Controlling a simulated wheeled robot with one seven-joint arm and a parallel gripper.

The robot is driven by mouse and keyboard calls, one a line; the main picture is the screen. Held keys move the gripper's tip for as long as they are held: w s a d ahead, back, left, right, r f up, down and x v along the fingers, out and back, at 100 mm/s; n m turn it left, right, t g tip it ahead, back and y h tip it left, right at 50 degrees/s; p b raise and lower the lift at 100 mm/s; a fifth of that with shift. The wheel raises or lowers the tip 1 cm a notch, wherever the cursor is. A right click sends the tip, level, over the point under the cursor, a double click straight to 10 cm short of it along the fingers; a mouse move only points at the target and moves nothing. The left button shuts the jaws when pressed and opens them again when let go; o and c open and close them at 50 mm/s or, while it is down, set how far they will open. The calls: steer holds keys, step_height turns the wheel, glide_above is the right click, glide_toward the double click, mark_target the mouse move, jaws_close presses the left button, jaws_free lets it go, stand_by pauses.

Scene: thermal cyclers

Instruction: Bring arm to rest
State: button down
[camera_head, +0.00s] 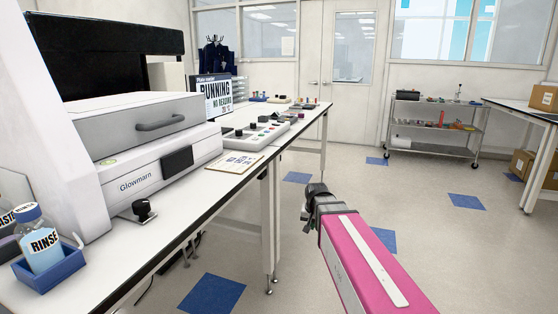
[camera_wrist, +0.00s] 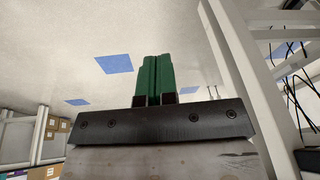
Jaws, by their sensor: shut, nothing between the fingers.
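My pink arm reaches up from the bottom of the head view, with my gripper (camera_head: 318,200) at its far end, out over the floor to the right of the long bench. In the wrist view my gripper (camera_wrist: 154,80) shows two green fingers pressed together with nothing between them. The gripper is apart from the bench and touches nothing that I can see. Its fingers are hard to make out in the head view.
The bench (camera_head: 120,262) on the left carries a Glowmarn machine (camera_head: 150,176), a rinse bottle (camera_head: 42,246) in a blue holder, and a control box (camera_head: 256,134). A wheeled cart (camera_head: 432,136) and another table (camera_head: 525,108) stand at the back right. Open floor lies between.

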steer(key=s+d+f+n+g, duration=0.1)
steer(key=s+d+f, duration=0.2)
steer(key=s+f, duration=0.2)
steer(key=s+d+f+n+g, duration=0.1)
steer(key=s+d+f+g, duration=0.1)
steer(key=s+f, duration=0.4)
steer(key=s+d, duration=0.1)
steer(key=s, duration=0.3)
steer(key=shift+s+f, duration=0.2)
steer(key=shift+f, duration=0.05)
steer(key=shift+a, duration=0.15)
stand_by(5.6)
